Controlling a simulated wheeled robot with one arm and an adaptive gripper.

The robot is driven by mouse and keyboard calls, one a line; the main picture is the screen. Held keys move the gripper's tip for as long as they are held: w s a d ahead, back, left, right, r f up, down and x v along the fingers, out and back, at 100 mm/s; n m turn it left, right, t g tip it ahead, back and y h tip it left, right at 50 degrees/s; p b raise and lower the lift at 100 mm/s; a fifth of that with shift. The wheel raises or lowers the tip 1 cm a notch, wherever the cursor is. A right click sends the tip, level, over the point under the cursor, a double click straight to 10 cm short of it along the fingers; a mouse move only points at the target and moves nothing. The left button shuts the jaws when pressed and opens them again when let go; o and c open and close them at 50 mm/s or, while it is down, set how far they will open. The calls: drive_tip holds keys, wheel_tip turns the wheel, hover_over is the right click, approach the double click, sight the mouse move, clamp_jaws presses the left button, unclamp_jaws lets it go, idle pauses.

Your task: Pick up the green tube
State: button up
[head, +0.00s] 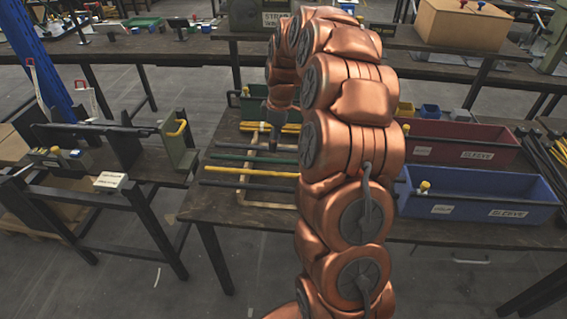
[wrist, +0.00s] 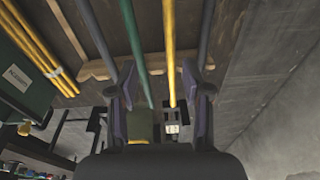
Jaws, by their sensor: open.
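The green tube (head: 243,158) lies on the dark table among other tubes, across a light wooden rack (head: 242,196). In the wrist view the green tube (wrist: 134,45) runs from the top edge down between my fingers, nearer the left finger. A yellow tube (wrist: 169,45) also runs between the fingers, beside it. My gripper (wrist: 160,92) is open and empty, with its fingers on either side of this pair. I cannot tell its height above the tubes. In the head view my arm hides the tubes' right ends and most of my gripper.
Grey tubes (wrist: 97,35) lie on both sides of the pair. Blue (head: 480,195) and red (head: 455,145) sleeve bins stand at the right. A green bin (head: 252,108) stands behind the rack. A side table with a press (head: 180,147) is at the left, across a floor gap.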

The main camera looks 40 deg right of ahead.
hover_over(284, 160)
drive_tip(key=f, duration=0.3)
drive_tip(key=shift+w+d+n, duration=0.15)
drive_tip(key=shift+d+n, duration=0.1)
drive_tip(key=shift+n, duration=0.05)
drive_tip(key=shift+a+f+p, duration=0.15)
drive_tip(key=shift+f+p, duration=0.6)
drive_tip(key=shift+f, duration=1.2)
drive_tip(key=shift+a+f+p, duration=0.1)
drive_tip(key=shift+f+p, duration=0.65)
drive_tip(key=shift+f, duration=1.2)
clamp_jaws()
